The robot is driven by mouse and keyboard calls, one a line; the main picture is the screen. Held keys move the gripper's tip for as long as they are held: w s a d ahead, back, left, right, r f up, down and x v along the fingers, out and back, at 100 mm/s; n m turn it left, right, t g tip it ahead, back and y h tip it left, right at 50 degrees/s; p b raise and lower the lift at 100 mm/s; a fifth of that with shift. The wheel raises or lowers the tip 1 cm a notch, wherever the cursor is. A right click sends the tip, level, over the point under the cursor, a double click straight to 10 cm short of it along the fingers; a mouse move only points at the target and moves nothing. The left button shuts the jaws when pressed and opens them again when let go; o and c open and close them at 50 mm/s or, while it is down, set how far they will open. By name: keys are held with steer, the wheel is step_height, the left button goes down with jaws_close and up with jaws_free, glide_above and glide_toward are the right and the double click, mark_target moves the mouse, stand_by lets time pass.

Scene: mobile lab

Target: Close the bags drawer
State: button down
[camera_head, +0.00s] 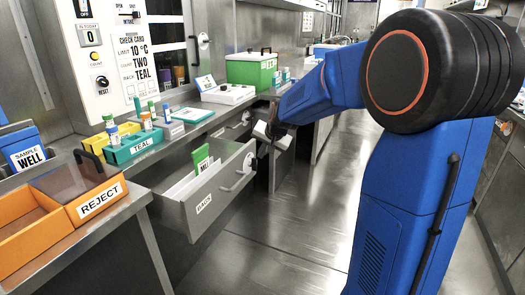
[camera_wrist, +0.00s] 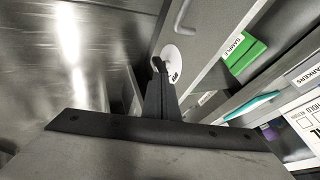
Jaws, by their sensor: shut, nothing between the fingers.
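My gripper (camera_head: 262,133) is above and just beyond the disc in that view. In the wrist view, my gripper's fingertips (camera_wrist: 158,68) are together and empty, overlapping the white disc (camera_wrist: 173,63). The handle (camera_wrist: 183,20) is above them. I cannot tell whether the fingers touch the drawer front.
An orange reject bin (camera_head: 98,205) sits on the near counter. A teal tray (camera_head: 135,150) and a green box (camera_head: 250,70) stand on the counter behind the drawer. Another drawer (camera_head: 236,130) shows farther along. The metal floor (camera_head: 290,220) of the aisle is clear.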

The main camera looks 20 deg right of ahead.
mark_target(247, 162)
steer(key=shift+w+a+f, duration=0.5)
steer(key=shift+w+f, duration=0.25)
steer(key=shift+w, duration=0.3)
steer(key=shift+w+a+f, duration=0.5)
steer(key=shift+w+f, duration=0.3)
steer(key=shift+w, duration=0.25)
steer(key=shift+w+a+f, duration=0.5)
steer(key=shift+w+f, duration=0.25)
steer(key=shift+w, duration=0.3)
steer(key=w+a, duration=0.5)
steer(key=w, duration=0.1)
steer(key=w+a, duration=1.1)
steer(key=w, duration=0.1)
steer(key=shift+a, duration=0.3)
